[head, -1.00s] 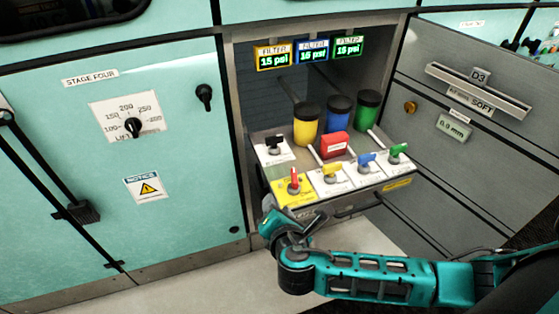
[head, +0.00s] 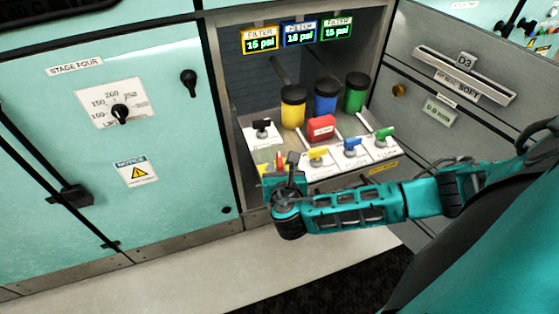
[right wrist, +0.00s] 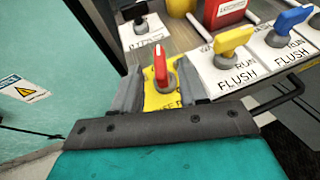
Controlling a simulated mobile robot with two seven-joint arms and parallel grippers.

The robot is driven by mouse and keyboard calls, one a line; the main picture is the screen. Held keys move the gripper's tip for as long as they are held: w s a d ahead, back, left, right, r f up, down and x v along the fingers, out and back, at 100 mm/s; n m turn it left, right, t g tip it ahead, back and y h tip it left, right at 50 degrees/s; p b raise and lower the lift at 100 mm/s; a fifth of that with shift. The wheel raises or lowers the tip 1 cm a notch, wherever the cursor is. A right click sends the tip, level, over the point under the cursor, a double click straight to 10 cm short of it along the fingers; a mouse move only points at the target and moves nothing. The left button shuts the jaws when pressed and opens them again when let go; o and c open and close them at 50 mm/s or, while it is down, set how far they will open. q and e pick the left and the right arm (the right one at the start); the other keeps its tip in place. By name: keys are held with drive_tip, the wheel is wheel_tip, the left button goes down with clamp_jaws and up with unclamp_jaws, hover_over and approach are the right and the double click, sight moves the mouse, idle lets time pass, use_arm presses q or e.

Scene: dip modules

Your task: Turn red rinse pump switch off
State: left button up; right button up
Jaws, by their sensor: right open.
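The red switch (right wrist: 162,68) stands on a yellow label plate (right wrist: 157,98) at the front left of the pull-out panel. In the right wrist view its red handle points up and away, between the two grey fingers of my open right gripper (right wrist: 155,82). The fingers stand on either side of the handle, and I cannot tell whether either one touches it. In the head view the red handle (head: 279,161) shows just above my right gripper (head: 283,172), which hides most of the plate. My left gripper is not in view.
A black switch (head: 262,128) is behind the red one. Yellow (head: 318,156), blue (head: 352,147) and green (head: 384,135) switches line the front edge to the right. A red block (head: 320,127) and capped yellow (head: 293,110), blue and green canisters stand behind.

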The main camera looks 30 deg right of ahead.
sight(280, 161)
drive_tip(key=x, duration=0.5)
drive_tip(key=shift+a+b, duration=0.15)
drive_tip(key=shift+b, duration=0.25)
clamp_jaws()
